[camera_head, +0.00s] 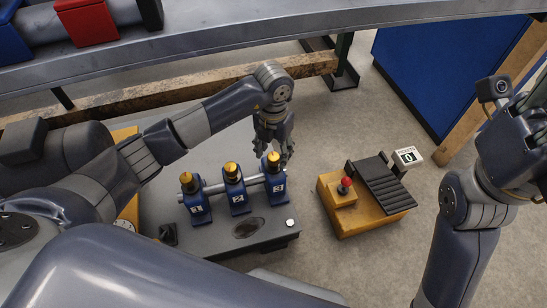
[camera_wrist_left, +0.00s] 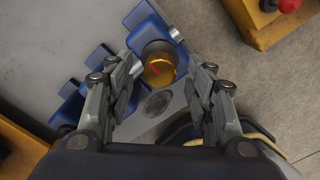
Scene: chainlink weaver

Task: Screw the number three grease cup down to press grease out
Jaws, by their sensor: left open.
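Three blue bearing blocks with brass grease cups stand in a row along a grey shaft on a metal plate. The number three block (camera_head: 276,188) is at the right end, and its brass grease cup (camera_head: 273,157) is on top. My left gripper (camera_head: 286,158) is directly above and beside this cup. In the left wrist view the number three cup (camera_wrist_left: 159,70), with a red mark on top, lies between and beyond the open fingers (camera_wrist_left: 160,95). I cannot tell whether a finger touches it. My right gripper (camera_head: 535,110) is at the right edge, away from the blocks.
The number two cup (camera_head: 231,170) and number one cup (camera_head: 186,178) stand left of number three. A yellow box with a red-knobbed lever (camera_head: 345,185), a black ribbed pedal (camera_head: 381,185) and a counter reading 0 (camera_head: 408,157) stand to the right. A grey beam (camera_head: 250,35) crosses above.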

